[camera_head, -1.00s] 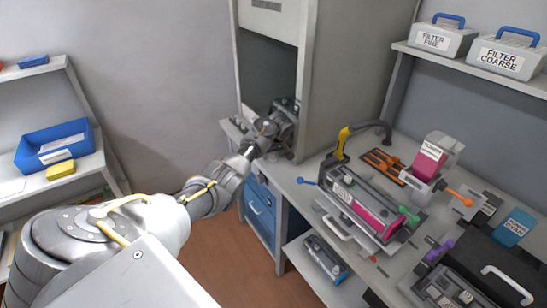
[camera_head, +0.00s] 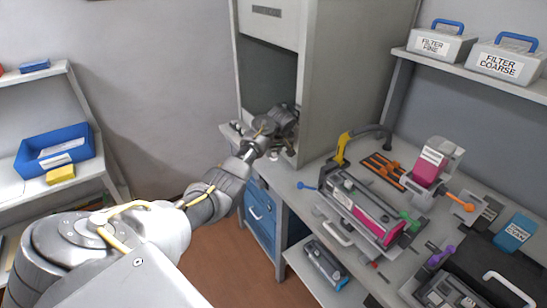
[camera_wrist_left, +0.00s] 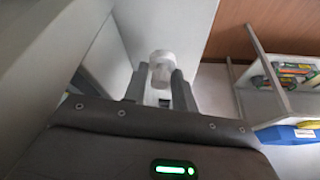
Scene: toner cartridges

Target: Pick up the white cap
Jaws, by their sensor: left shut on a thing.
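The white cap (camera_wrist_left: 161,66) shows in the left wrist view, between the two grey fingers of my left gripper (camera_wrist_left: 159,84). The fingers are closed on its sides, and its rounded top stands out beyond the fingertips. In the head view my left gripper (camera_head: 285,132) is at the front opening of the tall grey cabinet, at the left end of the bench. My wrist hides most of the fingers there, and the cap is too small to make out surely. My right gripper is in neither view.
The grey cabinet (camera_head: 340,85) walls in the gripper's right side. The bench to the right holds a cartridge in a cradle (camera_head: 360,208), a yellow-ended curved arm (camera_head: 345,143) and a pink-labelled unit (camera_head: 430,165). Blue drawers (camera_head: 260,215) are below. Shelves stand at left.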

